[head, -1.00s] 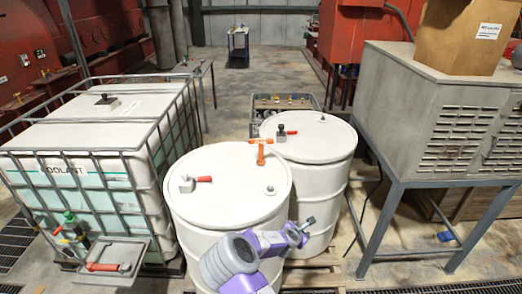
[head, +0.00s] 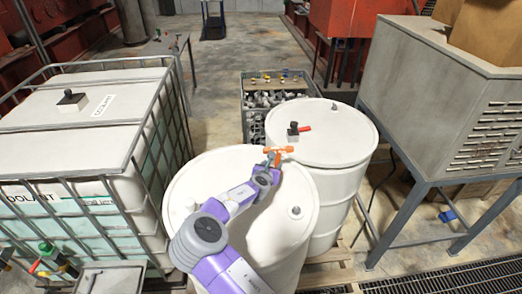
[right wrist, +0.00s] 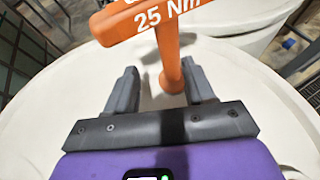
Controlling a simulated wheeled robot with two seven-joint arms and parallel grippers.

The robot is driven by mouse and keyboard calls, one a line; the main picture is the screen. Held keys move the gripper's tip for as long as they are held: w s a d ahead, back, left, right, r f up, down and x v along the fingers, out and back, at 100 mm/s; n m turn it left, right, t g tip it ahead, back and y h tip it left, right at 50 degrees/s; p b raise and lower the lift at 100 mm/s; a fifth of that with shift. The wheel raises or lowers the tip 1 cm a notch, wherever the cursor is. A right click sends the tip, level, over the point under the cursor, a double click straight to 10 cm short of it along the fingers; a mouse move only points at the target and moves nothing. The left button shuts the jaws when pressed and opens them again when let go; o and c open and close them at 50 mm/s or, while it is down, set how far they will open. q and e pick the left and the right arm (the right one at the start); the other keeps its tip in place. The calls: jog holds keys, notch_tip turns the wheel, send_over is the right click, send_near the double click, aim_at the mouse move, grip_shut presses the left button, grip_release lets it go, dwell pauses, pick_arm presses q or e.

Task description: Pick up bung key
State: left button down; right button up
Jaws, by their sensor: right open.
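The bung key (head: 278,152) is an orange T-shaped tool standing upright on the near white drum (head: 262,232), close to its far rim. In the right wrist view the bung key (right wrist: 170,50) shows its crossbar marked "25 Nm" and its stem. My right gripper (head: 272,166) is at the bung key in the head view. In the wrist view the right gripper (right wrist: 160,92) is open, with its two dark fingers on either side of the stem, and a gap shows on the left side. The crossbar is above the fingers. My left gripper is in neither view.
A second white drum (head: 335,150) stands behind to the right with a small valve (head: 293,131) on top. A caged coolant tank (head: 60,145) is at left. A crate of metal parts (head: 262,100) is behind. A grey cabinet (head: 440,100) is at right.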

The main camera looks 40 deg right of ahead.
aim_at(277, 163)
jog(key=shift+d+r, duration=0.15)
jog(key=shift+r, duration=0.15)
jog(key=shift+s+d+r, duration=0.15)
jog(key=shift+s+d, duration=0.1)
jog(key=shift+s, duration=0.05)
jog(key=shift+d, duration=0.35)
jog(key=x, duration=0.2)
jog(key=p+x, duration=0.1)
jog(key=x, duration=0.1)
jog(key=shift+f, duration=0.4)
jog(key=shift+w+d+f, duration=0.25)
jog(key=shift+w+d, duration=0.1)
jog(key=shift+d, duration=0.2)
jog(key=shift+w+f, duration=0.1)
jog(key=shift+w, duration=0.1)
grip_shut()
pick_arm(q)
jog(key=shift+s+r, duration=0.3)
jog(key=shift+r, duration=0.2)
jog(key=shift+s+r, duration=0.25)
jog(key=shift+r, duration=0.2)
